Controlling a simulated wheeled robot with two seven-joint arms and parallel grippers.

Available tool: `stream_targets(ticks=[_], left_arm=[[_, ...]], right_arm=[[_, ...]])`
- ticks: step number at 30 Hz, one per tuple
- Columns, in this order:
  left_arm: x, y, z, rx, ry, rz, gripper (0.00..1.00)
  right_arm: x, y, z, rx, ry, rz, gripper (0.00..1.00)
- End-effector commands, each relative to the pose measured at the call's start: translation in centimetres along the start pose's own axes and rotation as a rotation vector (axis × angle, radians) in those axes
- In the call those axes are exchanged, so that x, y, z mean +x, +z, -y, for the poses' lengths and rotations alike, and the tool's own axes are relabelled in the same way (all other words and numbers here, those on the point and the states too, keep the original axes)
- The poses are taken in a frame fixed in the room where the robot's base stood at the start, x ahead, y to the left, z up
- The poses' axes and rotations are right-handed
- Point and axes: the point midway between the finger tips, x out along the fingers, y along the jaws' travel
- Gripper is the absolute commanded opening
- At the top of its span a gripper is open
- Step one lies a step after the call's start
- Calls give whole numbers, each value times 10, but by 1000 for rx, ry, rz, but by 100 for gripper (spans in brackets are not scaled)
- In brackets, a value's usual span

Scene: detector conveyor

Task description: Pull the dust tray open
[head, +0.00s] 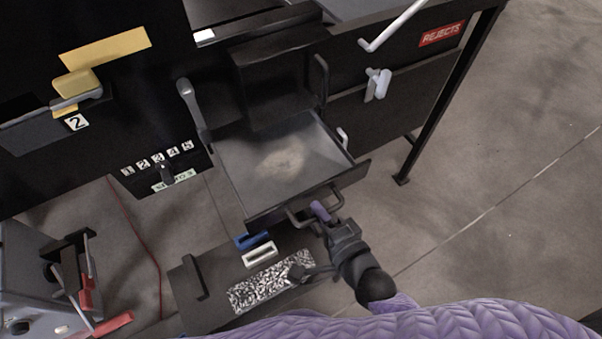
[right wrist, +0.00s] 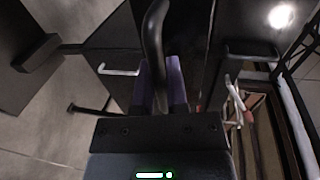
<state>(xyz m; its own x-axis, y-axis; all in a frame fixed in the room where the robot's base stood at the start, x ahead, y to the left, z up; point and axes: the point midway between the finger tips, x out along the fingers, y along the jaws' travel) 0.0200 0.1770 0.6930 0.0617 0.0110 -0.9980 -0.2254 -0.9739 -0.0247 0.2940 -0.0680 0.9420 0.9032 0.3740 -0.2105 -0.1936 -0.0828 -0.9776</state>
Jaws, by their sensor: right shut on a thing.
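The dust tray (head: 236,187) is a dark open drawer with a grey inside, standing well out from the black machine front. A pale heap of dust (head: 282,163) lies on its floor. Its bar handle (head: 297,219) is on the front panel. My right gripper (head: 320,211), with purple fingertips, is shut on the right part of this handle. In the right wrist view the dark handle (right wrist: 156,45) runs up between the purple fingers (right wrist: 177,82). My left gripper is not in view.
A grey lever (head: 189,100) is left of the tray. A REJECTS panel (head: 442,34) is at upper right. Floor at right is clear.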

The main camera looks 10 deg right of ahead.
Motion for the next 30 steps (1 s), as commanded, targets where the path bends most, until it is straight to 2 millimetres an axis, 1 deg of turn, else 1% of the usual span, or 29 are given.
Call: stream_targets(ticks=[1, 6, 9, 12, 18, 28, 29, 30], left_arm=[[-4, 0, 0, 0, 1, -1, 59], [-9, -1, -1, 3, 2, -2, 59], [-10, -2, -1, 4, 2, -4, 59], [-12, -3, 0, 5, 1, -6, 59], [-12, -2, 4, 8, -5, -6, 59], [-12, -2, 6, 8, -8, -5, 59], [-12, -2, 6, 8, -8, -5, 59], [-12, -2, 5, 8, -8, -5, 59]], right_arm=[[-12, 0, -2, -2, 5, 2, 0], [-43, 0, -9, -2, 3, 1, 0], [-57, 0, -12, -1, 3, 1, 0], [-67, 0, -15, 0, 2, 0, 0], [-76, 0, -17, 0, 0, 0, 0], [-76, 0, -17, 0, 0, -1, 0], [-76, 0, -17, 0, 0, -1, 21], [-76, 0, -17, 0, 0, -1, 30]])
